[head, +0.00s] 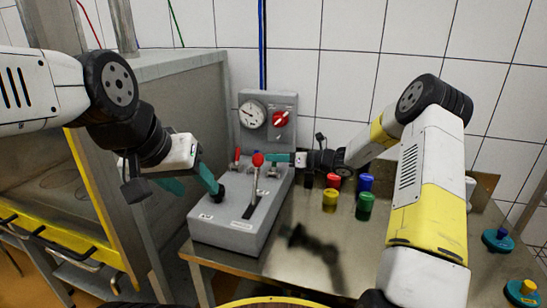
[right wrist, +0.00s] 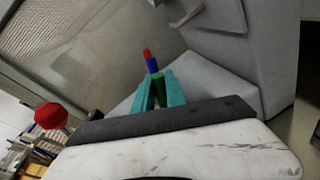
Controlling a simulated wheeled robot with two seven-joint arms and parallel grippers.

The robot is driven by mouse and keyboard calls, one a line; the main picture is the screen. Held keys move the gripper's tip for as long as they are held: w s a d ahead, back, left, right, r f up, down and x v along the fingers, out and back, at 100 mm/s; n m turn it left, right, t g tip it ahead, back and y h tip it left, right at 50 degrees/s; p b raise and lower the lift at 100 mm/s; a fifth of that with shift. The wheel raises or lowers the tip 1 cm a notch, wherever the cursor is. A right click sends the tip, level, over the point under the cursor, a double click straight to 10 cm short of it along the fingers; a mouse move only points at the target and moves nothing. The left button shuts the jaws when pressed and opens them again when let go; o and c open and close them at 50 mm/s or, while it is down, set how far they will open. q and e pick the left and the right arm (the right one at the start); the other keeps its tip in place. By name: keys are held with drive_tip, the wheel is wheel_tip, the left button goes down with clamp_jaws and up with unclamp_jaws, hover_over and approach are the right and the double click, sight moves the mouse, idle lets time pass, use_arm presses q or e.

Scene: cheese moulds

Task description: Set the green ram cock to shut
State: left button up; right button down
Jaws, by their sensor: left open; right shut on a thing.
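The grey control box (head: 225,232) stands on the metal table, with a row of cock handles along its far part. In the right wrist view the green ram cock (right wrist: 158,90) sits between the teal fingers of my right gripper (right wrist: 160,88), which is shut on it. The blue cock (right wrist: 152,65) and red cock (right wrist: 147,53) line up just beyond it. In the head view my right gripper (head: 281,157) reaches in from the right and the green cock cannot be made out. The red cock (head: 237,155) shows there. My left gripper (head: 192,186) is open at the box's left side.
A red-knobbed lever (head: 257,160) stands upright in front of the cocks; its knob is close by in the wrist view (right wrist: 52,115). A black knob (head: 218,193) is beside my left fingertip. A gauge (head: 252,115) and red switch (head: 280,118) are behind. Coloured cylinders (head: 365,205) stand right.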

drive_tip(key=shift+w+d+m, duration=0.1)
drive_tip(key=shift+w+m, duration=0.05)
drive_tip(key=shift+m, duration=0.15)
drive_tip(key=c, duration=1.4)
unclamp_jaws()
drive_tip(key=shift+o, duration=0.2)
drive_tip(key=shift+d, duration=0.1)
drive_tip(key=v, duration=0.7)
drive_tip(key=shift+d, duration=0.25)
drive_tip(key=shift+s+r, duration=0.1)
drive_tip(key=shift+s, duration=0.1)
